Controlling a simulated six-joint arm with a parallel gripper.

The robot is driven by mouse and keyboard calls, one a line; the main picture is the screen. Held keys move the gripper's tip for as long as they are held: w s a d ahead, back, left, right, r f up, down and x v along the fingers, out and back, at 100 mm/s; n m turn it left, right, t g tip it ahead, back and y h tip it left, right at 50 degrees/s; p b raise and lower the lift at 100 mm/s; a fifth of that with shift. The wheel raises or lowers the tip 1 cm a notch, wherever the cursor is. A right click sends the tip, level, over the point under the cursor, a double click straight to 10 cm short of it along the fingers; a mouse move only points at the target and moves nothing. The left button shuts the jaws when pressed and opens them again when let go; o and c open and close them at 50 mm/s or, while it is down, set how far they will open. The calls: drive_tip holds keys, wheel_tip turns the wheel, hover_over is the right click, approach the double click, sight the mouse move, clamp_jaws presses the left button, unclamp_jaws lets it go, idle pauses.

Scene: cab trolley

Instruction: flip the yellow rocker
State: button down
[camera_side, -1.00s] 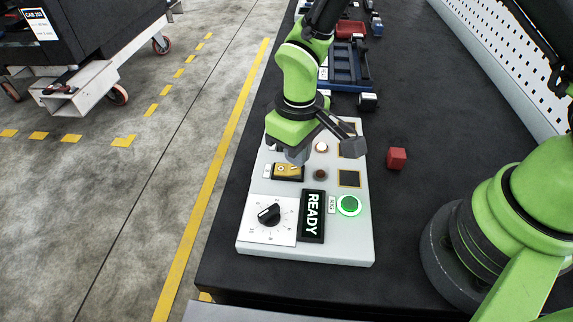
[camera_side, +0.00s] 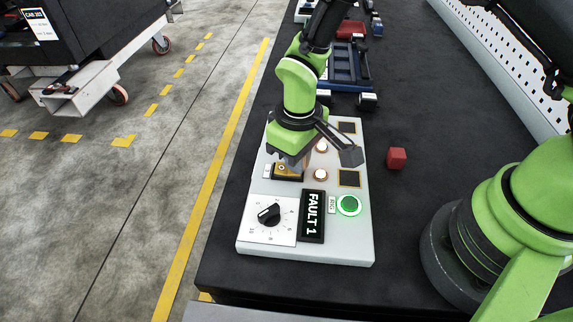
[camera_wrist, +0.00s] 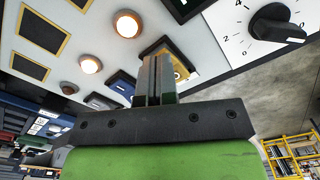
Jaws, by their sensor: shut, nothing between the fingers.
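The yellow rocker (camera_side: 287,171) sits in a dark frame on the white control panel (camera_side: 350,235), left of two small round lamps. My gripper (camera_side: 291,165) is shut and empty, its fingertips down at the rocker, partly covering it. In the wrist view the shut fingers (camera_wrist: 157,72) overlap the yellow rocker (camera_wrist: 181,70); I cannot tell whether they touch. The display (camera_side: 312,214) reads "FAULT 1". Both small lamps, the upper (camera_side: 321,145) and the lower (camera_side: 320,174), are lit.
A black dial knob (camera_side: 269,214) and a lit green round button (camera_side: 349,205) stand at the panel's near end. A red cube (camera_side: 397,158) lies on the dark bench right of the panel. A blue tray (camera_side: 346,68) lies behind. The bench right of the panel is mostly clear.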

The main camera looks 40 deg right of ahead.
drive_tip(key=shift+r, duration=3.5)
drive_tip(key=shift+r, duration=0.15)
drive_tip(key=s+d+r+m+t+y, duration=0.1)
drive_tip(key=s+d+r+m+t, duration=0.2)
drive_tip(key=s+r, duration=0.4)
drive_tip(key=s+d+r+m+t+y, duration=0.1)
drive_tip(key=s+d+r+m+t, duration=0.3)
drive_tip(key=r, duration=0.8)
drive_tip(key=s+d, duration=0.2)
drive_tip(key=s, duration=0.2)
drive_tip(key=shift+s+d+r, duration=0.25)
drive_tip(key=shift+r, duration=0.15)
